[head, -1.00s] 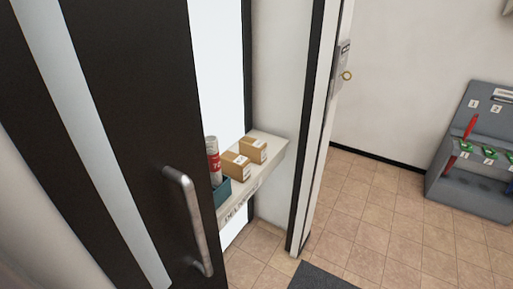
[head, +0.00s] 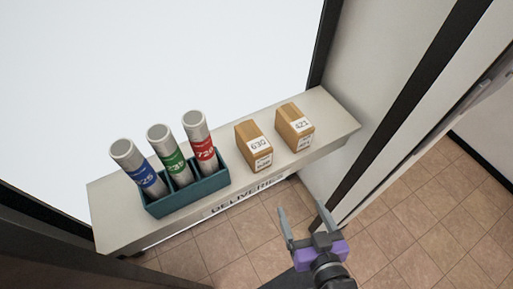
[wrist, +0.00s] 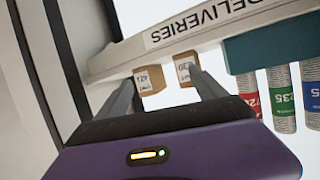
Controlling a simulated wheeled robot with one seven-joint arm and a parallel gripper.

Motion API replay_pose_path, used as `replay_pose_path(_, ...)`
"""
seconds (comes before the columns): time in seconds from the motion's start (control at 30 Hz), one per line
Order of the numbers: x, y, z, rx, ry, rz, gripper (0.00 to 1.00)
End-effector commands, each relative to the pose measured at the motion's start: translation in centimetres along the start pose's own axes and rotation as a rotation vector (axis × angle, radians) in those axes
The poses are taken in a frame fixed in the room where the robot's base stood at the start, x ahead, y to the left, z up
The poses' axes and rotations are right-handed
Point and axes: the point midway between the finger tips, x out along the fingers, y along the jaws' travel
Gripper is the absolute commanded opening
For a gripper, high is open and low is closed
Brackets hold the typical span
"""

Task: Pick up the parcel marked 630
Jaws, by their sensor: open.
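The parcel marked 630 (head: 254,146) is a small brown box with white labels, standing on the deliveries shelf (head: 232,182). A similar parcel marked 421 (head: 295,127) stands just to its right, apart from it. My gripper (head: 302,222) is open and empty, in front of the shelf and apart from both parcels. In the wrist view, upside down, the 630 parcel (wrist: 187,71) and the 421 parcel (wrist: 148,80) show beyond my fingers, partly hidden by the shelf edge and the fingers.
A teal holder (head: 188,193) with blue, green and red labelled tubes stands left of the parcels. A pale wall (head: 375,75) and dark frame (head: 412,95) rise at the right. The shelf's right end is clear. Tiled floor (head: 260,235) lies below.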

Motion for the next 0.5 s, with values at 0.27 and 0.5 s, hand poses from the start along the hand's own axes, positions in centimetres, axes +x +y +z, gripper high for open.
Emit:
replay_pose_path(0.27, 10.1, -4.5, -4.5, -0.110, -0.017, -0.191, 0.80)
replay_pose_path(0.5, 13.0, -6.4, -6.8, -0.167, -0.029, -0.268, 0.80)
